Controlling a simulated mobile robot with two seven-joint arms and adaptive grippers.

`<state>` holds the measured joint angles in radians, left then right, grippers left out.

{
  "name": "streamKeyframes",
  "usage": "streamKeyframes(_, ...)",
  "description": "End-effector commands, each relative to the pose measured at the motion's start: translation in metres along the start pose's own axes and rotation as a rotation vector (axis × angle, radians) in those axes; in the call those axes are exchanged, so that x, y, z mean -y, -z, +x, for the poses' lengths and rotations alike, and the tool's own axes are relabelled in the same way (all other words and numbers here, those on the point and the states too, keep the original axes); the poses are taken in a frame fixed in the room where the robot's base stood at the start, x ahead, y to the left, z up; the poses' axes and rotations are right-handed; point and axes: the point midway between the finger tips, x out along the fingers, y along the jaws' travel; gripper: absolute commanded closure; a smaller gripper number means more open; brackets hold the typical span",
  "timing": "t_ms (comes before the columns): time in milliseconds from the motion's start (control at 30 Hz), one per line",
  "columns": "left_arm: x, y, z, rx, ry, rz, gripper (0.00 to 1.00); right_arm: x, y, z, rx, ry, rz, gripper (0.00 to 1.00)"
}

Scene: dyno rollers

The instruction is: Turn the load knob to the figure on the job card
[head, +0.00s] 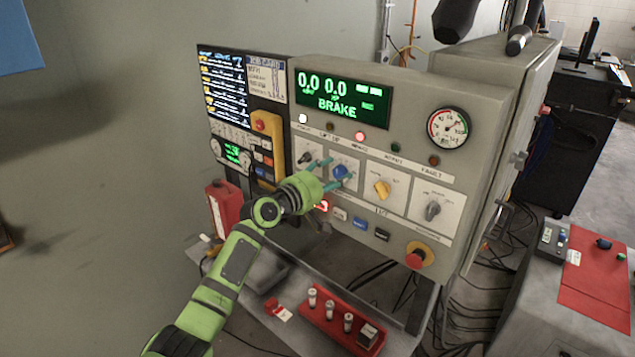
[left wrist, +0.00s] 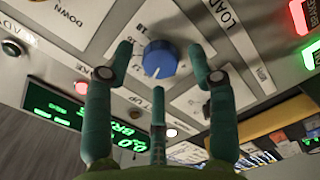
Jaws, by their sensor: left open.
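The blue knob (head: 340,173) sits on a white plate on the grey control panel. In the left wrist view the blue knob (left wrist: 160,59) shows a pale pointer line. I cannot make out my right gripper.
A yellow knob (head: 382,189) and a grey knob (head: 433,210) are to the right. A red stop button (head: 415,257) is below them. The green display (head: 343,103) reads BRAKE. A red tray (head: 340,325) holding several small parts stands below.

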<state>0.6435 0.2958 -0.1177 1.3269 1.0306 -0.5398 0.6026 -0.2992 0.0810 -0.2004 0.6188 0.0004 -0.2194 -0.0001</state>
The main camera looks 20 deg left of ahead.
Motion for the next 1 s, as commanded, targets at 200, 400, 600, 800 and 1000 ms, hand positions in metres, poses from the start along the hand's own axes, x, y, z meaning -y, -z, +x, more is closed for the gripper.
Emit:
streamKeyframes(200, 0.002, 0.001, -0.034, -0.002, 0.001, 0.003, 0.43, 0.001, 0.000, 0.000, 0.000, 0.001, 0.000, 0.60)
streamKeyframes(400, 0.002, 0.001, -0.074, -0.003, 0.003, 0.005, 0.43, 0.001, 0.000, 0.000, 0.000, 0.001, 0.000, 0.60)
streamKeyframes(600, 0.001, 0.002, -0.104, -0.004, 0.000, 0.001, 0.43, 0.001, 0.000, 0.000, 0.000, 0.001, 0.000, 0.60)
streamKeyframes(800, -0.001, 0.002, -0.115, -0.004, -0.001, 0.002, 0.43, 0.001, 0.000, 0.000, 0.000, 0.001, 0.000, 0.60)
streamKeyframes(1000, -0.001, 0.002, -0.115, -0.004, -0.001, 0.001, 0.43, 0.001, 0.000, 0.000, 0.000, 0.001, 0.000, 0.60)
